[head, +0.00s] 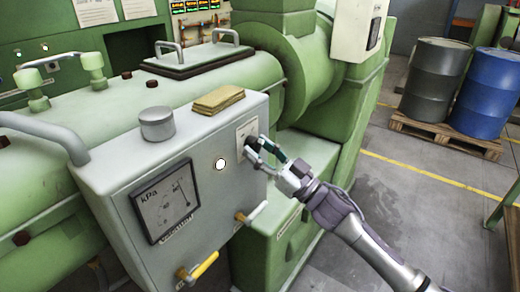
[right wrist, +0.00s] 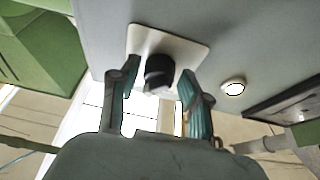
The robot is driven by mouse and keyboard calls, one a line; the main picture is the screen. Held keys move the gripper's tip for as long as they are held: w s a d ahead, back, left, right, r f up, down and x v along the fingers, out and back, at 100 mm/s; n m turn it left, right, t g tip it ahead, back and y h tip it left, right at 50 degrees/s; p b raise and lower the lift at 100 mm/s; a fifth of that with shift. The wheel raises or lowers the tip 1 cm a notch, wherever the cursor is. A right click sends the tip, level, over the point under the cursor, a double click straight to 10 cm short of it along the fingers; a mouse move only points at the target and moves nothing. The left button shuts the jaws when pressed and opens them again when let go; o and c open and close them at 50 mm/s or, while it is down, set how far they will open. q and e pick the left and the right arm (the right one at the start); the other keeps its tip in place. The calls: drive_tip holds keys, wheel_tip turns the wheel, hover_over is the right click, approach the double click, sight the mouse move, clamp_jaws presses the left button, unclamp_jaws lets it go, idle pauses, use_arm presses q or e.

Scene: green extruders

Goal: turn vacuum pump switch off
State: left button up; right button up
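The switch is a black rotary knob (right wrist: 158,72) on a pale square plate (right wrist: 143,38), fixed to the side of a grey box. In the head view the plate (head: 246,130) is at the box's upper right corner, and the knob is mostly hidden by my gripper. My right gripper (head: 264,147) is in front of the switch. In the right wrist view its two fingers (right wrist: 159,78) are open, one on each side of the knob, with a gap showing on both sides. My left gripper is not in view.

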clamp_jaws()
drive_tip(key=shift+n, duration=0.4)
drive_tip(key=n+g+y+b, duration=0.1)
drive_tip(key=n+g, duration=0.1)
drive_tip(key=n, duration=0.2)
drive_tip(key=shift+w+d, duration=0.1)
drive_tip(key=shift+w, duration=0.05)
drive_tip(key=n+g, duration=0.1)
drive_tip(key=n, duration=0.1)
drive_tip(key=n+g+b, duration=0.1)
drive_tip(key=n, duration=0.2)
drive_tip(key=shift+w+d+g+y, duration=0.1)
drive_tip(key=shift+g+y, duration=0.2)
drive_tip(key=shift+g, duration=0.1)
drive_tip(key=n+g, duration=0.1)
drive_tip(key=n, duration=0.1)
drive_tip(key=n+g, duration=0.1)
drive_tip(key=n, duration=0.1)
drive_tip(key=shift+w+r+n, duration=0.1)
drive_tip(key=shift+r+n, duration=0.1)
drive_tip(key=shift+n, duration=0.1)
drive_tip(key=shift+d+r+n+g+h, duration=0.1)
drive_tip(key=shift+n+g+h, duration=0.45)
drive_tip(key=shift+n, duration=1.45)
